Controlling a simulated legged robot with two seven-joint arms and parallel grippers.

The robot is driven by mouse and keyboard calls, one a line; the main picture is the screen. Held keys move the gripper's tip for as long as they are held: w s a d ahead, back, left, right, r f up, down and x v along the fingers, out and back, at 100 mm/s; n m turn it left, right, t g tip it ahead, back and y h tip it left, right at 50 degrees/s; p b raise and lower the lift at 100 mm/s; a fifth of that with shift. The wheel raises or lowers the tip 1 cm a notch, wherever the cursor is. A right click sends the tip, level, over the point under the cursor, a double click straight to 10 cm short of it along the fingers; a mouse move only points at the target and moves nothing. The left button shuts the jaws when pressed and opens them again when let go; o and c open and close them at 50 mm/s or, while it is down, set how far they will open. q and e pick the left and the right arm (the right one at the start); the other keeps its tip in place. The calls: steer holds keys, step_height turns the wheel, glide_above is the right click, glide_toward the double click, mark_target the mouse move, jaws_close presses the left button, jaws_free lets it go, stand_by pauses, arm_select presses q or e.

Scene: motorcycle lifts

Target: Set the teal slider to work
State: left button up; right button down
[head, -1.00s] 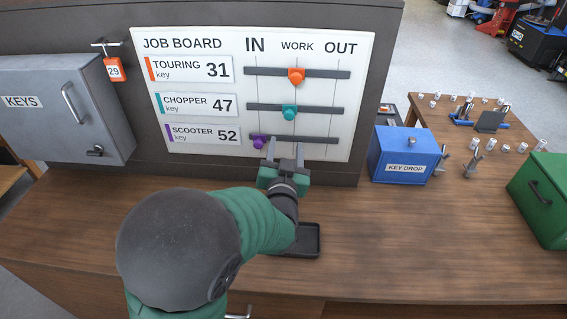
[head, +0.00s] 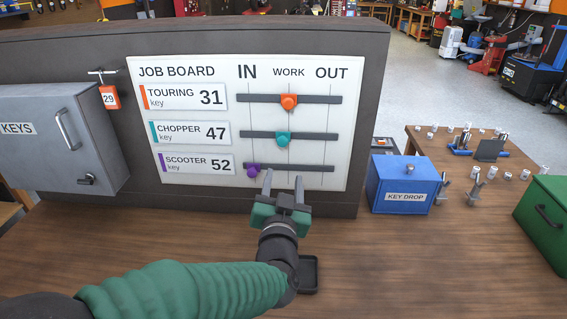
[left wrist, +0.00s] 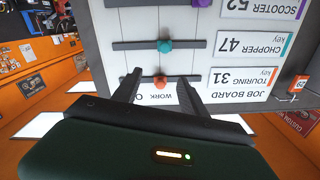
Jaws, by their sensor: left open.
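The teal slider (head: 283,139) sits on the middle bar of the job board (head: 205,115), in the CHOPPER row. It is just left of the WORK line, slightly toward IN. In the left wrist view the board is upside down and the teal slider (left wrist: 164,46) shows clear of the fingers. My left gripper (head: 283,180) is open and empty, below the teal slider and near the lowest bar. It also shows in the left wrist view (left wrist: 159,82), its two fingers spread. My right gripper is not in view.
The orange slider (head: 289,101) is on the WORK line above. The purple slider (head: 254,170) is at IN, close to my left finger. A grey KEYS box (head: 50,140) stands left, a blue KEY DROP box (head: 400,184) right. A dark tray (head: 309,275) lies below my gripper.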

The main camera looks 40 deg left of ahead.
arm_select(q)
steer(key=w+a+p, duration=0.1)
steer(key=a+p, duration=0.1)
steer(key=p, duration=0.4)
glide_toward(282, 144)
steer(key=x, duration=1)
steer(key=shift+w+a, duration=0.1)
steer(key=shift+w, duration=0.05)
steer(key=shift+w+a+f, duration=0.15)
steer(key=shift+a, duration=0.2)
steer(key=shift+d, duration=0.2)
steer(key=shift+c, duration=0.5)
steer(key=shift+d, duration=0.15)
steer(key=c, duration=1)
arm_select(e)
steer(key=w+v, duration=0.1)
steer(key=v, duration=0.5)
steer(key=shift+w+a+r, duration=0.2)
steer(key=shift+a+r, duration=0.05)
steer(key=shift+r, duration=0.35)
